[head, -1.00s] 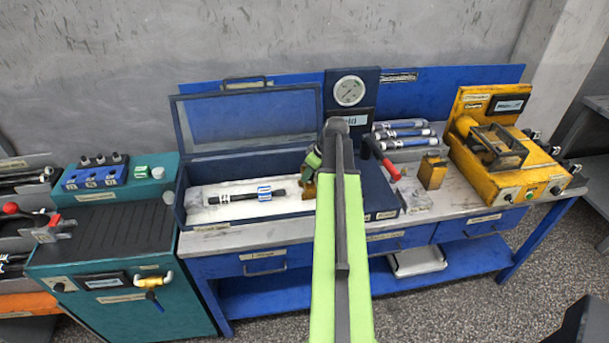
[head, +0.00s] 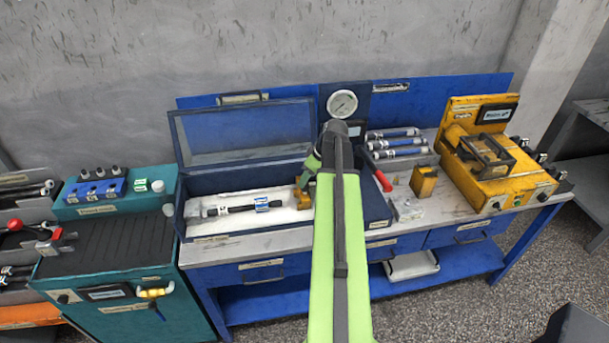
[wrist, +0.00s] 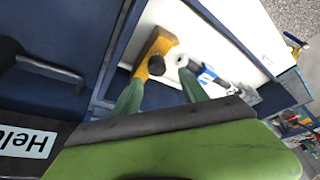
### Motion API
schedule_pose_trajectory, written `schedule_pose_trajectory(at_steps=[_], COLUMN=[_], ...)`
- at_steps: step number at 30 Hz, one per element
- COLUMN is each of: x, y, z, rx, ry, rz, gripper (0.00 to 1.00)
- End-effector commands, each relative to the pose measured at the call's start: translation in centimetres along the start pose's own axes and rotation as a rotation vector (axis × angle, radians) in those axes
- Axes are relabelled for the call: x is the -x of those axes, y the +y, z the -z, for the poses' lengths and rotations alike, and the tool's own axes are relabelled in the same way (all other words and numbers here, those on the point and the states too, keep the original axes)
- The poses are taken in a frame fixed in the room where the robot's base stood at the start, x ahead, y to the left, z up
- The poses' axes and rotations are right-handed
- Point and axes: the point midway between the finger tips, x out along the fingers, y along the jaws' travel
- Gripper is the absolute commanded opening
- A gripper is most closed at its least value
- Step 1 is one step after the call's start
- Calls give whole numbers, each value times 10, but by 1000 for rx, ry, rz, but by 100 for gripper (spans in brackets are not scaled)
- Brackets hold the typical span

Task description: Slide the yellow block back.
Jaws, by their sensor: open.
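A small yellow block (head: 302,198) sits at the right end of the white bed in the open dark blue case. In the wrist view the yellow block (wrist: 153,52) has a dark round knob facing me. My gripper (head: 309,172) is at the right end of the case, close to the block. In the wrist view my gripper (wrist: 162,90) has its two green fingers apart, with the block just beyond the left finger; contact cannot be told. A dark rod with a blue-and-white label (head: 262,204) lies left of the block. My arm hides part of the case.
Another yellow block (head: 424,182) stands on the bench to the right, near a red-handled tool (head: 383,180). A yellow machine (head: 492,170) is at the far right. The case's raised lid (head: 243,137) and a gauge (head: 342,103) stand behind.

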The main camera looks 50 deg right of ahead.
Motion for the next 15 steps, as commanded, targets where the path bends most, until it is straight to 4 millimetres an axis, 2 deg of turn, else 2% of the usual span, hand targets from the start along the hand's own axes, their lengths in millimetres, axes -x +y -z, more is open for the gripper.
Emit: schedule_pose_trajectory(at_steps=[1,9,12,15], x=[25,89,106,114], y=[-1,0,0,0], z=[4,5,4,2], rx=[-2,-2,-2,-1], ry=[0,0,0,1], rz=[0,0,0,0], gripper=[51,51,51,51])
